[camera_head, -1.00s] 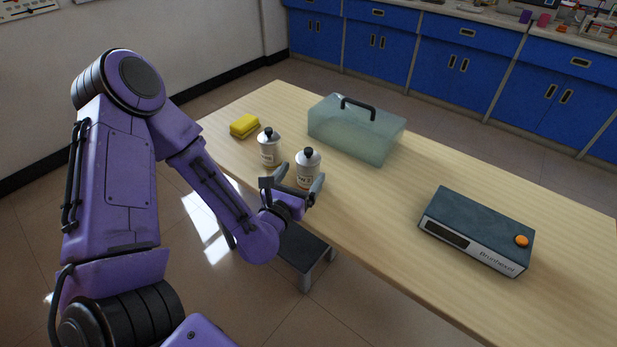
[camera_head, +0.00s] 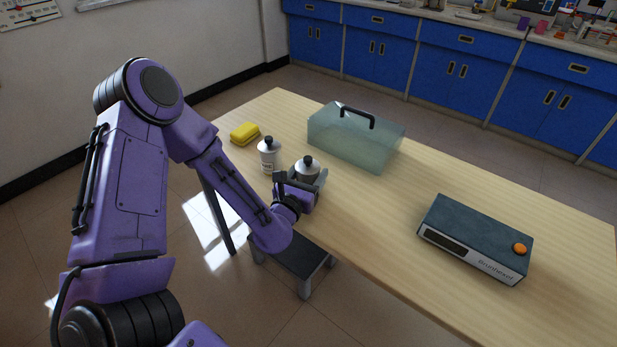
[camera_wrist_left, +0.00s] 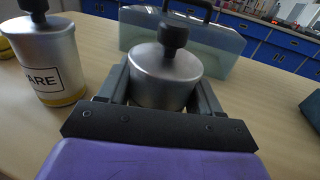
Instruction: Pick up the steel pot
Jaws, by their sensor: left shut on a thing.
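Two small steel pots with black knobs on their lids stand near the table's left end. My left gripper (camera_head: 307,178) is shut on the right-hand steel pot (camera_head: 307,165), with one finger on each side of its body. This pot also shows between the fingers in the left wrist view (camera_wrist_left: 165,78). It looks upright, and its lower part is hidden by the gripper. The other steel pot (camera_head: 268,158) stands apart to the left; its label ends in "ARE" in the left wrist view (camera_wrist_left: 48,62). My right gripper is not in view.
A translucent teal case (camera_head: 355,140) with a black handle stands just behind the held pot. A yellow sponge (camera_head: 244,132) lies at the left. A dark box with an orange knob (camera_head: 474,238) sits at the right. The table (camera_head: 385,210) is clear between.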

